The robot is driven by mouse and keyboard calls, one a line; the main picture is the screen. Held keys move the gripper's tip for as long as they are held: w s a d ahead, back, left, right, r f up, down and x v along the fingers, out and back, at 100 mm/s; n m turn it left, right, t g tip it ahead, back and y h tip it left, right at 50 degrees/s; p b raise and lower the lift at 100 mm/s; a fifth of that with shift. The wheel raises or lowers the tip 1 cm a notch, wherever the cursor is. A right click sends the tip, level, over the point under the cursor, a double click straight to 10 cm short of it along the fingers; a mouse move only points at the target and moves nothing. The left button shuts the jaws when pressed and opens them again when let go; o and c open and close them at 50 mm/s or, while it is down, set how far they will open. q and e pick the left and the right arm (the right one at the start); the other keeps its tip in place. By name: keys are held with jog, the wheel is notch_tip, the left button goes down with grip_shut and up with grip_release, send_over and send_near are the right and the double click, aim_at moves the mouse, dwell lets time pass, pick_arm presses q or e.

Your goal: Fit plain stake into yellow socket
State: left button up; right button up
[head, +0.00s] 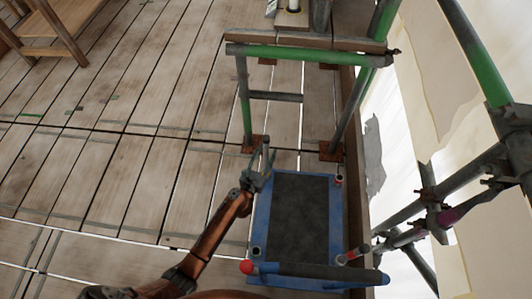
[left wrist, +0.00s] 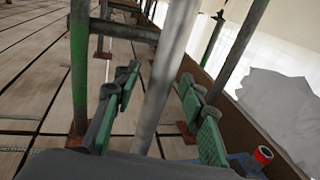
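A plain grey stake (head: 265,150) stands upright at the far left corner of the blue cart, seen almost end-on. In the left wrist view the grey stake (left wrist: 167,75) runs tilted between my fingers, with gaps on both sides. My left gripper (head: 257,180) is at this corner; in the wrist view its green-padded fingers (left wrist: 162,105) are spread around the stake and do not appear to press on it. Its lower end is hidden behind the gripper body. My right gripper is not in view.
Scaffold poles and a drop lie right. Plank floor at left is open.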

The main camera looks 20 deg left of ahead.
pick_arm(q)
jog(key=shift+s, duration=0.15)
jog(key=s, duration=1.1)
jog(key=shift+s+d+r, duration=0.15)
jog(key=shift+s+r, duration=0.15)
jog(key=shift+s, duration=0.05)
